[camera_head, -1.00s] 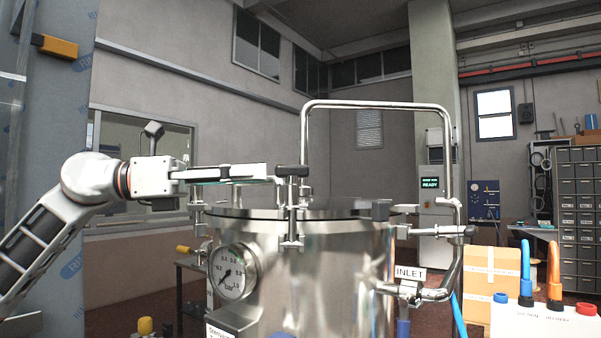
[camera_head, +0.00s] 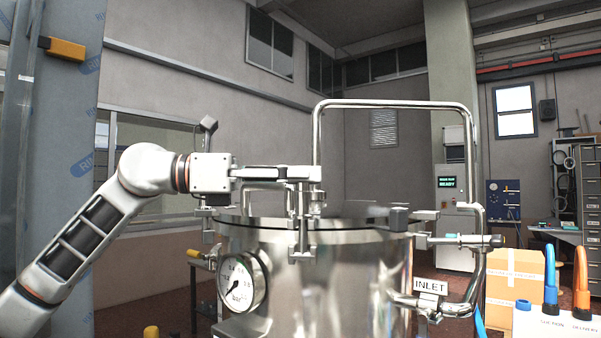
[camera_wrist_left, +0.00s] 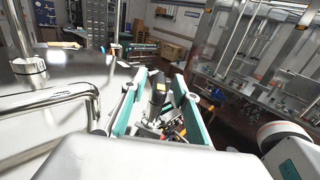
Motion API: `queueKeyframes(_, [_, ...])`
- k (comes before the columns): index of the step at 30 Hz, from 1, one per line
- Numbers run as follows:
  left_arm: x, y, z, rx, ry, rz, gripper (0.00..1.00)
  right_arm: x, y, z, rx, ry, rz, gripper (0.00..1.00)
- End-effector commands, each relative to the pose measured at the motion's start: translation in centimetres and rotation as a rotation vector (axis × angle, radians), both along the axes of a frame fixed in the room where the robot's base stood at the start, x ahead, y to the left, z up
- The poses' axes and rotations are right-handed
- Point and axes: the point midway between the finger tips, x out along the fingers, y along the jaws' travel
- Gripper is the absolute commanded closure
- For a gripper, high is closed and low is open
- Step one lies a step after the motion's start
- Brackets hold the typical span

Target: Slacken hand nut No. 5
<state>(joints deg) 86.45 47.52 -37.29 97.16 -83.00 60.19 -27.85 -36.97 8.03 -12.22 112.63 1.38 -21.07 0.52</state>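The steel vessel (camera_head: 345,270) has a flat lid with clamp bolts and hand nuts around its rim. A front clamp bolt (camera_head: 304,238) stands upright at the rim. My left gripper (camera_head: 307,173) is level at the top of this bolt. In the left wrist view, a black hand nut (camera_wrist_left: 157,90) lies between the two teal-edged fingers, with a gap visible on its right side; the fingers look open around it. I cannot read a number on this nut. My right gripper is not in view.
A tall bent steel pipe (camera_head: 395,104) arches over the lid. A pressure gauge (camera_head: 240,284) is on the vessel's front left, and an INLET label (camera_head: 430,287) is at the right. A cardboard box (camera_head: 515,275) stands farther right.

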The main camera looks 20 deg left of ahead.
Motion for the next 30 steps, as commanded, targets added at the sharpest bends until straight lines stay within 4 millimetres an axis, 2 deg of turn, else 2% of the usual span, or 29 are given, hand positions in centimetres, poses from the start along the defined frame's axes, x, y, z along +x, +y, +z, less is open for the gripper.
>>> queueKeyframes(6, [0.0, 0.0, 0.0, 0.000, 0.000, 0.000, 0.70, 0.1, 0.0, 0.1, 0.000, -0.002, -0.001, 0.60])
queueKeyframes(7, [0.0, 0.0, 0.0, 0.000, 0.000, 0.000, 0.75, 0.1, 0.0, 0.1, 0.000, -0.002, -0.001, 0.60])
queueKeyframes(10, [0.0, 0.0, 0.0, -0.001, 0.000, 0.000, 1.00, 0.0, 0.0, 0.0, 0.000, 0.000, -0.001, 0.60])
queueKeyframes(22, [-0.1, 0.0, 0.0, 0.000, -0.003, 0.031, 1.00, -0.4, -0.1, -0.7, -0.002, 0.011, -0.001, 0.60])
queueKeyframes(30, [-0.2, -0.1, -0.1, 0.002, -0.009, 0.170, 1.00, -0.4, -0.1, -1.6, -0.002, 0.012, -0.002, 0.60])
